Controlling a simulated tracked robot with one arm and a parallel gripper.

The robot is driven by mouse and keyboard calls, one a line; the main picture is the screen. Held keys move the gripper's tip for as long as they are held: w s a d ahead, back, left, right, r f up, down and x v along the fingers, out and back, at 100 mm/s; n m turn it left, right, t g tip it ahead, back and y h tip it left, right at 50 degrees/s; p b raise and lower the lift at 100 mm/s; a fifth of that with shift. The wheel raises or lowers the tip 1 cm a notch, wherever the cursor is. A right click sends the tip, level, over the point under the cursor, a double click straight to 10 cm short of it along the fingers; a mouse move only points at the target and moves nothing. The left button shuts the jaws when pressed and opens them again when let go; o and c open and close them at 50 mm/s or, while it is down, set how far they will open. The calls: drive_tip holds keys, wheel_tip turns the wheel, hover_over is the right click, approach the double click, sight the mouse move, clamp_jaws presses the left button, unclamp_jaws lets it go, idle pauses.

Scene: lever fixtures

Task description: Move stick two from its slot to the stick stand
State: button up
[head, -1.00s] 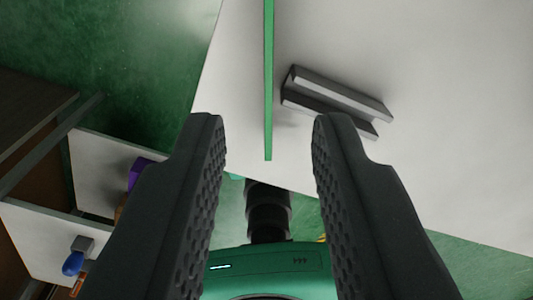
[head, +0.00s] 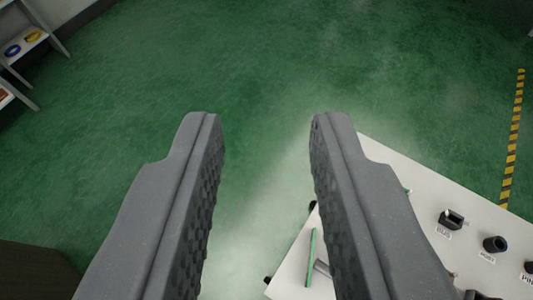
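My gripper (head: 267,122) is open and empty, its two dark ribbed fingers wide apart over bare green floor. A thin green stick (head: 312,258) lies at the lower right, just left of the right finger, over the white table (head: 297,262). A grey block (head: 322,269) sits beside it, partly hidden by the finger. A small green tip (head: 407,190) shows at the right finger's far side. I cannot read which stick is stick two, and I cannot tell which fixture is the stick stand.
On the table's right part stand a black open fixture (head: 452,218) and a black round one (head: 495,244), each with a label. A shelf (head: 28,42) stands at the upper left. Yellow-black floor tape (head: 512,140) runs at right. The middle floor is clear.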

drive_tip(key=s+a+r+t, duration=0.2)
drive_tip(key=s+r, duration=0.2)
drive_tip(key=r, duration=0.2)
drive_tip(key=shift+s+r, duration=0.2)
drive_tip(key=shift+r, duration=0.15)
idle(0.9)
drive_tip(key=shift+s, duration=0.1)
